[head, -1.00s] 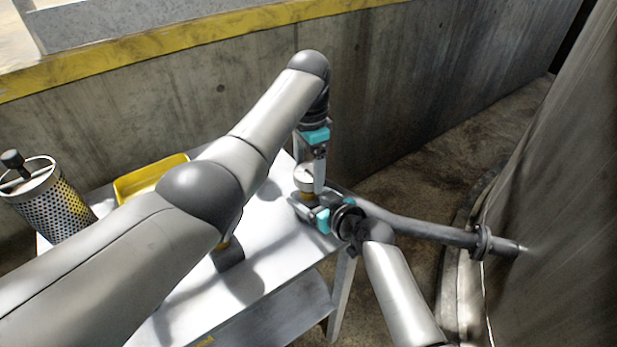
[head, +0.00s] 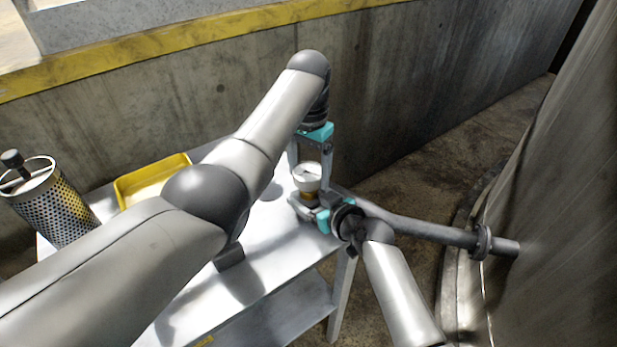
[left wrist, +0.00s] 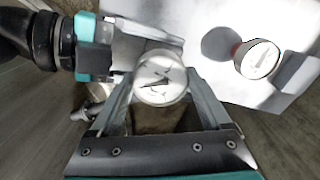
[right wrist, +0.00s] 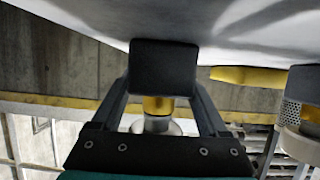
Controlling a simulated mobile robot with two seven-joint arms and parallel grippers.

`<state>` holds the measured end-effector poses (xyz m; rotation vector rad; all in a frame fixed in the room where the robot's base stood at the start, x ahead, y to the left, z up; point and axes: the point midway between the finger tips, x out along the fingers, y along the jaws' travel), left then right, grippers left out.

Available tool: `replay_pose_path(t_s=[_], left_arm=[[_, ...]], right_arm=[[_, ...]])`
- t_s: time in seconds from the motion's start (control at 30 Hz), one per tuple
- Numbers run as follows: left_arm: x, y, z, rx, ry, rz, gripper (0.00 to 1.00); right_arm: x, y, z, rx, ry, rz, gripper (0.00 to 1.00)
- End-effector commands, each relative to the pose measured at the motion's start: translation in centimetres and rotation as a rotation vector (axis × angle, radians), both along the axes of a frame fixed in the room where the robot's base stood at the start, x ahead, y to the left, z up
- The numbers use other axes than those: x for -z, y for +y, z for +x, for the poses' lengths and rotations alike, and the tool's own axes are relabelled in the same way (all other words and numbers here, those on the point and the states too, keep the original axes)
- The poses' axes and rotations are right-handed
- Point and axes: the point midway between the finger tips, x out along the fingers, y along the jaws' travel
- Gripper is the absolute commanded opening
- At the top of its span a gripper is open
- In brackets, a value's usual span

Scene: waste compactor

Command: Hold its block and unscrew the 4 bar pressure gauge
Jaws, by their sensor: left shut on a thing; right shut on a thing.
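A pressure gauge (head: 307,172) with a white round dial stands upright on a brass fitting above a dark block; the dial's figures are too small to read. My left gripper (head: 310,178) comes down from above and is shut on the gauge, one finger on each side of it. The gauge dial (left wrist: 160,82) shows between its fingers in the left wrist view. My right gripper (head: 318,212) reaches in low from the right and is shut on the block (right wrist: 163,68). The brass fitting (right wrist: 158,105) shows beyond the block in the right wrist view.
A yellow tray (head: 150,182) and a perforated cylinder (head: 58,212) are at left. A pipe (head: 430,231) runs at right. A concrete wall (head: 210,105) stands behind.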

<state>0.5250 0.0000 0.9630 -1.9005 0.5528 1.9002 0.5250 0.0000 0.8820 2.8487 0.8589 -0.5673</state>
Motion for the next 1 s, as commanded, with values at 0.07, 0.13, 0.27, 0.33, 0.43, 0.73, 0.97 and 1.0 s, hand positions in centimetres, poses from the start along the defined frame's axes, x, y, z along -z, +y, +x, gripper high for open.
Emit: replay_pose_path(t_s=[0.07,0.13,0.27,0.33,0.43,0.73,0.97,1.0], left_arm=[[0.03,0.05,0.02,0.001,-0.001,0.001,0.14],[0.03,0.05,0.02,0.001,-0.001,0.001,0.14],[0.03,0.0,0.0,-0.054,0.0,0.0,0.14],[0.02,-0.02,0.0,-0.131,0.0,0.0,0.14],[0.02,-0.02,0.0,-0.257,0.001,-0.001,0.14],[0.02,0.05,0.01,-0.45,-0.001,0.001,0.14],[0.02,0.06,0.02,-0.45,-0.001,0.001,0.14],[0.02,0.05,0.01,-0.46,-0.001,0.001,0.14]], right_arm=[[0.03,-0.01,-0.02,0.0,0.001,-0.001,0.16],[0.03,-0.01,-0.02,0.0,0.001,-0.001,0.16],[0.03,-0.01,-0.02,0.0,0.001,-0.001,0.16],[0.03,-0.01,-0.02,0.0,0.001,-0.001,0.16],[0.03,-0.01,-0.02,0.0,0.001,-0.001,0.16],[0.03,-0.01,-0.02,0.0,0.001,-0.001,0.16],[0.03,-0.01,-0.02,0.0,0.001,-0.001,0.16],[0.03,-0.01,-0.02,0.0,0.001,-0.001,0.16]])
